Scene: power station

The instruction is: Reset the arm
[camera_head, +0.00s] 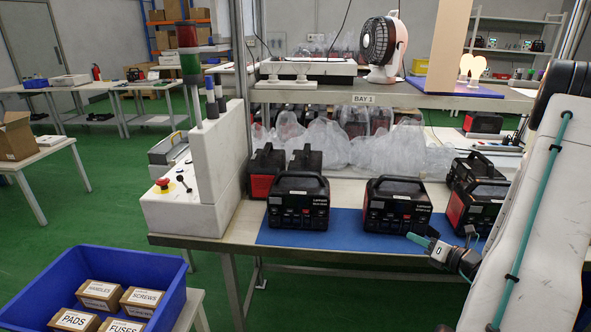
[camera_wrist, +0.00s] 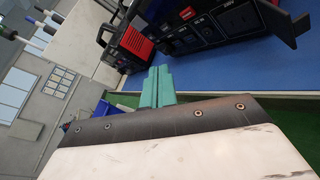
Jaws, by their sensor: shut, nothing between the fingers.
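My arm comes in from the right side of the head view, and my gripper (camera_head: 418,240) is low at the front edge of the workbench, just in front of the right-hand power station (camera_head: 397,207). In the wrist view, the green fingers of my gripper (camera_wrist: 158,85) are together, with nothing between them. They point at the blue mat (camera_wrist: 215,80) and the black power station (camera_wrist: 220,25) above it. I cannot tell whether the fingers touch the mat or the station.
A second power station (camera_head: 298,203) stands left on the blue mat (camera_head: 340,228), with more behind and to the right. A white box with a red button (camera_head: 163,184) is at the bench's left end. A blue bin (camera_head: 150,262) with small cartons is front left. A shelf with a fan (camera_head: 380,45) overhangs.

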